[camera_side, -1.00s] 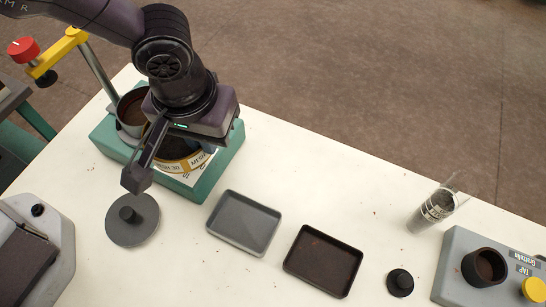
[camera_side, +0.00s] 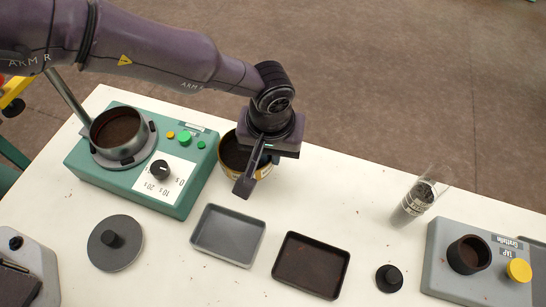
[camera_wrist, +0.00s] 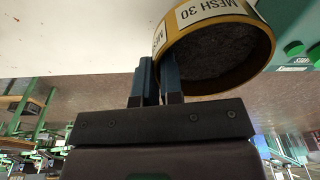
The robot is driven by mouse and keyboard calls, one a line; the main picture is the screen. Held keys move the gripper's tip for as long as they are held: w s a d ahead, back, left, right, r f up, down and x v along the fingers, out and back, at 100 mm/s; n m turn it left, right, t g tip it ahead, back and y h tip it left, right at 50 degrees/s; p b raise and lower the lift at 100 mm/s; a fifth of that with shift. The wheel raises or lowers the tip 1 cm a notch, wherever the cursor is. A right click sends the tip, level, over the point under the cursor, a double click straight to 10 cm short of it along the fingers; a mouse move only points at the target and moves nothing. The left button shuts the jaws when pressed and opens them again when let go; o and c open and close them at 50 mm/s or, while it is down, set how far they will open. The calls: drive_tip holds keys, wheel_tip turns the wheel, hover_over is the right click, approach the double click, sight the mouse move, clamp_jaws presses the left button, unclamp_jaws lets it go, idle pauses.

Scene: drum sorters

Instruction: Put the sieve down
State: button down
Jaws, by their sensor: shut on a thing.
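The sieve (camera_side: 232,153) is a round ring with a gold-brown rim and dark inside. It is behind and above the grey tray in the side view, just right of the green shaker base (camera_side: 180,205). In the wrist view the sieve (camera_wrist: 218,52) shows a "MESH 30" label. My gripper (camera_wrist: 157,72) is shut on the sieve's rim, its blue fingers at the ring's edge. I cannot tell whether the sieve touches the table.
A metal ring pan (camera_side: 118,135) sits on the green base. A grey tray (camera_side: 228,207), a dark tray (camera_side: 311,233) and a round grey lid (camera_side: 115,258) are in front. A clear cylinder (camera_side: 420,198) and a grey tapping unit (camera_side: 440,275) are right. White table (camera_side: 340,185) is bare between.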

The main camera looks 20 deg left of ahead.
drive_tip(key=shift+w+d+f, duration=0.15)
drive_tip(key=shift+f, duration=1.55)
drive_tip(key=shift+f, duration=0.15)
drive_tip(key=c, duration=1.3)
unclamp_jaws()
drive_tip(key=shift+o, duration=0.2)
